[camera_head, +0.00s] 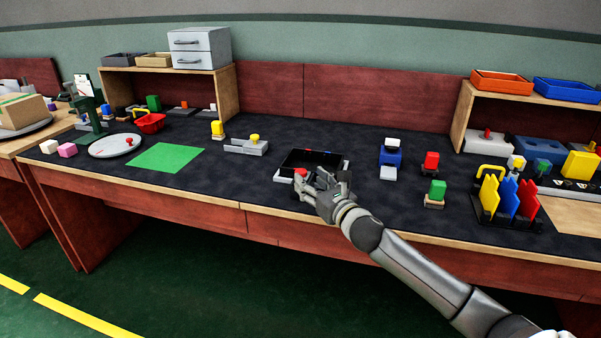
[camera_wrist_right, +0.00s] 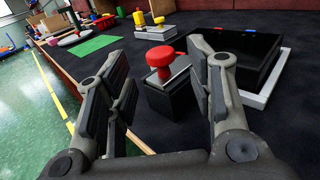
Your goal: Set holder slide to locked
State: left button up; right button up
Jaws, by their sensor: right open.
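A red knob (camera_head: 300,173) stands on a small dark block with a light grey top, beside the front of a black square holder (camera_head: 300,163). In the right wrist view the red knob (camera_wrist_right: 161,60) sits upright between my finger pads, farther out than the palm. The black holder (camera_wrist_right: 243,52) is at the right there, partly behind a finger. My right gripper (camera_head: 314,185) is open and empty beside the knob; I cannot tell whether a finger touches it. No lock marking is legible. My left gripper is not in view.
A grey base with a yellow knob (camera_head: 254,139) stands left of the holder. A blue block (camera_head: 390,157) and a green block (camera_head: 437,189) stand to the right, near the coloured upright plates (camera_head: 508,198). The dark mat around the green sheet (camera_head: 166,158) has free room.

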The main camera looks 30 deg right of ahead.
aim_at(304, 174)
jog(key=shift+w+d, duration=0.2)
jog(key=shift+w, duration=2.8)
